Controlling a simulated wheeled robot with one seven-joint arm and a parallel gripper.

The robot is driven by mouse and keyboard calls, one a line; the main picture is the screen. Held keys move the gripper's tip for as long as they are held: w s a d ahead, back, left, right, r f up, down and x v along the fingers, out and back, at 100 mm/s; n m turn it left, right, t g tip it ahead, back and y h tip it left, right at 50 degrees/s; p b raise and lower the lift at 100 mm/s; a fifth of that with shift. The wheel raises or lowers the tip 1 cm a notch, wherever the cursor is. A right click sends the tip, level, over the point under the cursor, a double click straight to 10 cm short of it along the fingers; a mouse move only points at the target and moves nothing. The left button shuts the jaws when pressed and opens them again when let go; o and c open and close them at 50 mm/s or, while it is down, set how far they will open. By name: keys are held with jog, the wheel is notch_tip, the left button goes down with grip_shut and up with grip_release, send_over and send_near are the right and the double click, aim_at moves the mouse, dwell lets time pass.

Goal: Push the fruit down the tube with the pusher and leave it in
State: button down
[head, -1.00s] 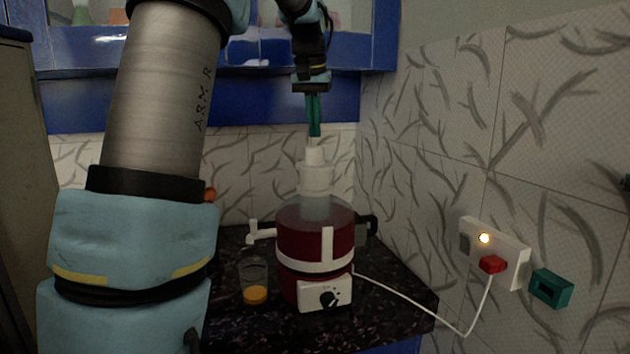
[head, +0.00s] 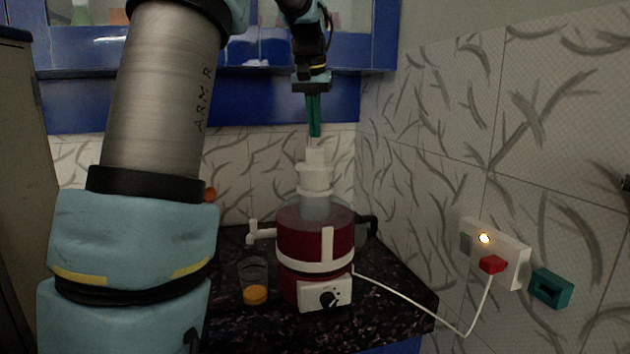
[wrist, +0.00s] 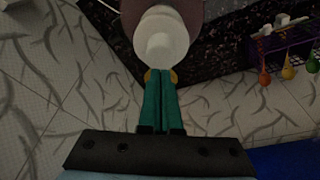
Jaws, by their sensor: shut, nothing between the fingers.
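The white pusher (head: 315,157) stands upright in the mouth of the tube (head: 316,178) on top of the red juicer (head: 303,240). Its round white top also shows in the wrist view (wrist: 161,36). My gripper (head: 315,136) points down just above the pusher, its teal fingers together and empty. In the wrist view my gripper (wrist: 159,75) has its fingertips by the near edge of the pusher's top; I cannot tell whether they touch it. The fruit is not visible; the tube and pusher hide any inside.
A glass (head: 254,280) with orange liquid stands left of the juicer, near its white spout (head: 264,233). A white cable runs to a wall socket (head: 508,253) at the right. In the wrist view a purple rack (wrist: 283,42) has coloured items hanging from it.

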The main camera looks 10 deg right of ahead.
aim_at(314, 148)
jog(key=shift+s+a+b+x, duration=0.1)
jog(key=shift+s+b+x, duration=0.15)
jog(key=shift+b+x, duration=0.65)
jog(key=shift+s+a+b+x, duration=0.1)
jog(key=shift+s+b+x, duration=0.3)
jog(key=shift+x, duration=0.85)
jog(key=shift+s+a+b+x, duration=0.1)
jog(key=shift+b+x, duration=0.7)
jog(key=shift+x, duration=0.3)
jog(key=shift+f, duration=0.15)
jog(key=p+v, duration=0.3)
jog(key=w+p+v, duration=0.1)
jog(key=p+v, duration=0.1)
jog(key=v, duration=0.1)
jog(key=w+p+v, duration=0.1)
jog(key=p+v, duration=0.2)
jog(key=shift+d+r+p, duration=0.25)
jog(key=shift+d+p, duration=0.05)
jog(key=shift+d, duration=0.1)
jog(key=shift+f, duration=0.1)
